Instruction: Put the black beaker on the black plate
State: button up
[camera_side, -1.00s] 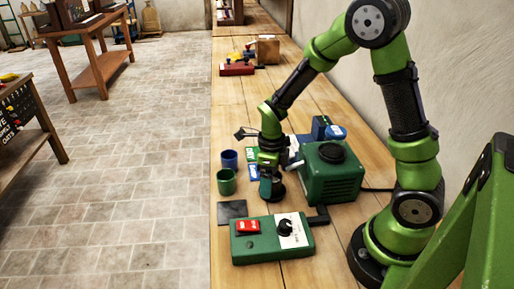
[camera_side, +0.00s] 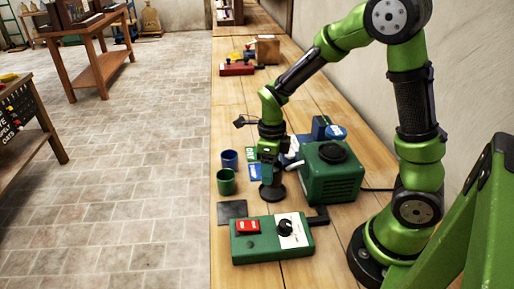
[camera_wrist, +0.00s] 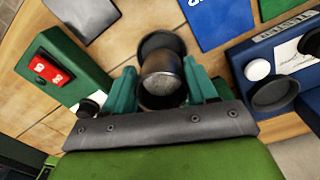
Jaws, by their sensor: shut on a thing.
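The black beaker (camera_wrist: 162,72) is between the two teal fingers of my gripper (camera_wrist: 165,92) in the wrist view. My gripper is shut on it. In the side view my gripper (camera_side: 268,158) points down over the bench, with the dark beaker (camera_side: 268,172) under it. A black round shape (camera_side: 272,193) shows directly below, and a dark ring shows beyond the beaker in the wrist view; I cannot tell whether they touch. The black plate (camera_side: 232,210) is a flat dark square lying left of and nearer than the gripper. It looks grey in the wrist view (camera_wrist: 82,14).
A green control box (camera_side: 270,240) with a red switch stands just in front of the plate. A green cup (camera_side: 226,182) and a blue cup (camera_side: 229,159) stand left of the gripper. A green machine (camera_side: 332,172) is close on the right. Flat cards lie behind the gripper.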

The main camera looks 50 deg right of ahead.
notch_tip(320, 180, up, 6)
jog(key=a, duration=0.1)
jog(key=w+a+n, duration=0.4)
jog(key=a, duration=0.8)
jog(key=f, duration=0.9)
jog(key=shift+d+f, duration=0.15)
jog(key=shift+d, duration=0.1)
jog(key=shift+f, duration=0.1)
jog(key=o, duration=1)
jog(key=shift+c, duration=0.2)
